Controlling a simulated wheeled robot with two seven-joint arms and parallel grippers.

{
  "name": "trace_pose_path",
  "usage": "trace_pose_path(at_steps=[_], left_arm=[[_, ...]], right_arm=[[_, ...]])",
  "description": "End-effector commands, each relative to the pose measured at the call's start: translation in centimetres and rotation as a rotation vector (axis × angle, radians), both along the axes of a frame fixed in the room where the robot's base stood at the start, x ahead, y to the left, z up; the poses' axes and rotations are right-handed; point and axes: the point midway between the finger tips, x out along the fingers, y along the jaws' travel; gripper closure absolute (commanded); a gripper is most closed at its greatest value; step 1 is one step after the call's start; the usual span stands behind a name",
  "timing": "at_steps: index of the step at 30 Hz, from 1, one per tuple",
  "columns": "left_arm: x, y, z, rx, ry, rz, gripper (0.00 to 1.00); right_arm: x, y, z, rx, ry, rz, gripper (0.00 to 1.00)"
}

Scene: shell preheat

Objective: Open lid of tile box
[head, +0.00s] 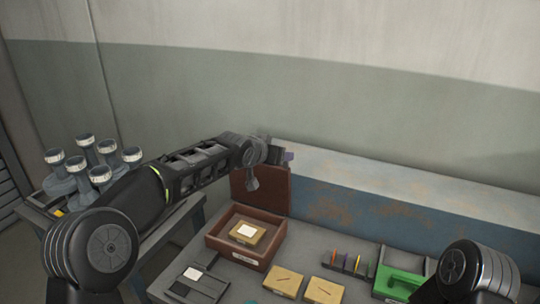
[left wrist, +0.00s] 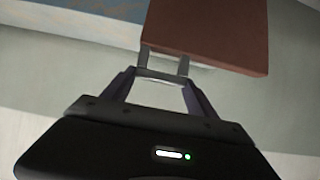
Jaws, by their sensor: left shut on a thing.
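The brown tile box (head: 213,245) stands on the table in the head view. Its lid (head: 270,190) stands upright at the back of the box, so the box is open. My left gripper (head: 285,157) is at the lid's top edge. In the left wrist view the gripper (left wrist: 165,62) is shut on the lid's edge or a grey fitting there, with the brown lid (left wrist: 210,28) just beyond the fingertips. My right gripper is out of view.
Two tan tiles (head: 283,281) lie right of the box, with a slotted rack (head: 345,264) and a green container (head: 400,280) further right. A dark flat device (head: 198,284) lies in front left. A blue, rusty ledge (head: 400,205) runs behind. Several grey, white-topped pieces (head: 85,165) stand left.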

Motion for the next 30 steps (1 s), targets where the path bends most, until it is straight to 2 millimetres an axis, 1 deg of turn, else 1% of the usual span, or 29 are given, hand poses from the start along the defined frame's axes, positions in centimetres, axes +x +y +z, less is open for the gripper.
trace_pose_path(at_steps=[1,14,15,23,30], left_arm=[[0.19,-0.12,0.63,-0.004,-0.012,0.000,1.00],[0.31,-0.19,0.77,-0.005,-0.014,0.000,1.00],[0.31,-0.19,0.77,-0.005,-0.015,0.000,0.32],[0.24,-0.16,0.42,-0.002,-0.008,0.000,0.11],[0.19,-0.13,0.26,-0.001,-0.005,0.001,0.11]], right_arm=[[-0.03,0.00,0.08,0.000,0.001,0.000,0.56],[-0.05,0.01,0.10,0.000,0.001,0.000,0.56],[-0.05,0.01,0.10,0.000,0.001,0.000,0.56],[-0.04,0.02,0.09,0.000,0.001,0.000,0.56],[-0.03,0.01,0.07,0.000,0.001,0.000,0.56]])
